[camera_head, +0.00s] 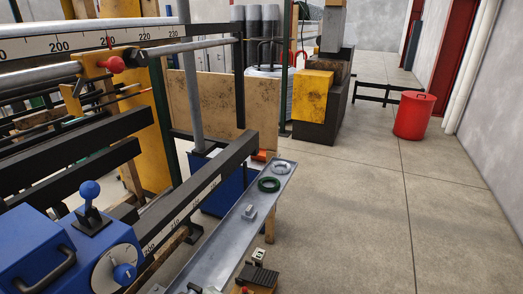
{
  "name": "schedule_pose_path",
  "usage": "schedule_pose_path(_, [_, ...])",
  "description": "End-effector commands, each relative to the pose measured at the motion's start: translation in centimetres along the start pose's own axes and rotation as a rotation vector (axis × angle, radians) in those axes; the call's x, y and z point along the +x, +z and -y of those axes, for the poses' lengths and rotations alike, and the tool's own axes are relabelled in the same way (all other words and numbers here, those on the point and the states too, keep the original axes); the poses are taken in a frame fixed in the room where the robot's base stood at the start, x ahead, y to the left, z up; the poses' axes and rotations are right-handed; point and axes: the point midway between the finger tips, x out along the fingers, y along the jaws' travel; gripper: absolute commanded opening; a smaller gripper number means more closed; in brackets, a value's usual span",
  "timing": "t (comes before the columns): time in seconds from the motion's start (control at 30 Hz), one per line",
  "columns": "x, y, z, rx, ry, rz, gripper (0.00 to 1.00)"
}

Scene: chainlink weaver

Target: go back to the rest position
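My gripper and arm are not visible in the head camera view, so I cannot see its opening or whether it holds anything. The weaving machine fills the left side, with a blue unit (35,250) carrying a lever with a blue ball knob (90,190). A long grey metal tray (225,245) runs along the machine's near side.
A small black ribbed object (260,275) sits at the bottom edge beside the tray. A yellow block (312,96) on a dark machine and a red bin (413,116) stand farther back. The concrete floor (350,220) on the right is clear.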

Motion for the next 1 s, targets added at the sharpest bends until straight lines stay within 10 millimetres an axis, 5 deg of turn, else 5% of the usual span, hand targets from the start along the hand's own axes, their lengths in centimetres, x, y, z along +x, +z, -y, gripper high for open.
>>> schedule_pose_path(0.2, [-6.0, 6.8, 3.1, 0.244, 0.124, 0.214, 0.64])
schedule_pose_path(0.5, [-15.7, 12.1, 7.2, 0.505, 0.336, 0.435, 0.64])
schedule_pose_path(0.77, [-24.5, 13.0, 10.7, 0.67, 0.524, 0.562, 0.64])
schedule_pose_path(1.0, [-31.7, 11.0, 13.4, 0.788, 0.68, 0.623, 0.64])
